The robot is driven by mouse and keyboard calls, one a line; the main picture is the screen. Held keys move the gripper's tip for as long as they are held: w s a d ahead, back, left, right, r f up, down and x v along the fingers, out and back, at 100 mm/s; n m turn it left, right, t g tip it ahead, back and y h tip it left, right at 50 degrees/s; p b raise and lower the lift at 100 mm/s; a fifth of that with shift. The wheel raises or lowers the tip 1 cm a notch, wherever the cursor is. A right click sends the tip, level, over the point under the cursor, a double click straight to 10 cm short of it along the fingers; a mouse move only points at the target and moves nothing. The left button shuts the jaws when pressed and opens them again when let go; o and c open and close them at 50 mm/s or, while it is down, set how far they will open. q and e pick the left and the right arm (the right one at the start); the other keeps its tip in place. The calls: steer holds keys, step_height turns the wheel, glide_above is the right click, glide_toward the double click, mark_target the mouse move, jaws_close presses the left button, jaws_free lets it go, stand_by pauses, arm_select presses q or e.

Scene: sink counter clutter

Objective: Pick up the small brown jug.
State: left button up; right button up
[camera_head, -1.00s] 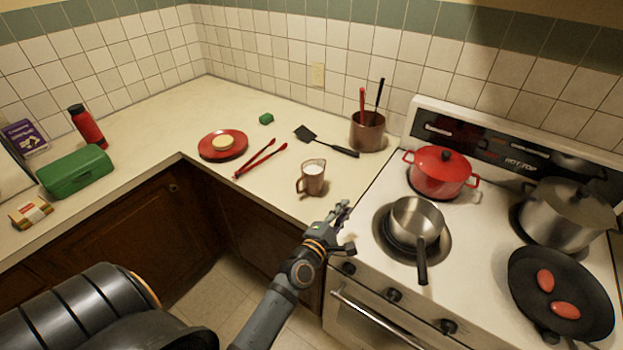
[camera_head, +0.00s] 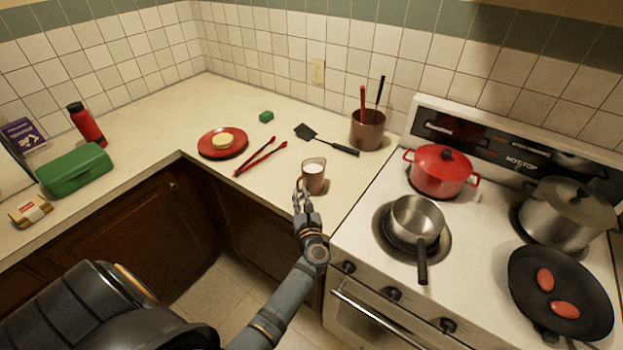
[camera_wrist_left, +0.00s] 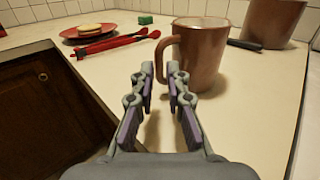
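The small brown jug (camera_head: 314,178) stands upright on the counter near its front edge, left of the stove. It has white contents in the head view. My left gripper (camera_head: 302,190) is right in front of it, fingers pointing at it. In the left wrist view the jug (camera_wrist_left: 203,62) is just ahead and slightly right, with its handle (camera_wrist_left: 163,58) toward the left. The left gripper (camera_wrist_left: 160,75) is open, its two fingers apart with the handle ahead of the gap. I cannot tell whether a finger touches the jug. My right gripper is not seen.
Red tongs (camera_head: 262,158), a red plate (camera_head: 207,152) with food and a green sponge (camera_head: 266,116) lie behind and left. A black spatula (camera_head: 340,148) and a brown utensil pot (camera_head: 367,132) are behind. A steel saucepan (camera_head: 417,220) sits on the stove at right.

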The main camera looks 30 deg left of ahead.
mark_target(298, 188)
arm_select(q)
steer(key=shift+f+b+x, duration=0.2)
steer(key=shift+x, duration=1.15)
steer(key=shift+f+b+x, duration=0.2)
steer(key=shift+x, duration=1.15)
steer(key=shift+s+r, duration=0.15)
steer(key=shift+s, duration=0.1)
jaws_close()
steer(key=shift+w, duration=0.1)
step_height(298, 188, up, 10)
steer(key=shift+f+p, duration=0.1)
steer(key=shift+p, duration=0.35)
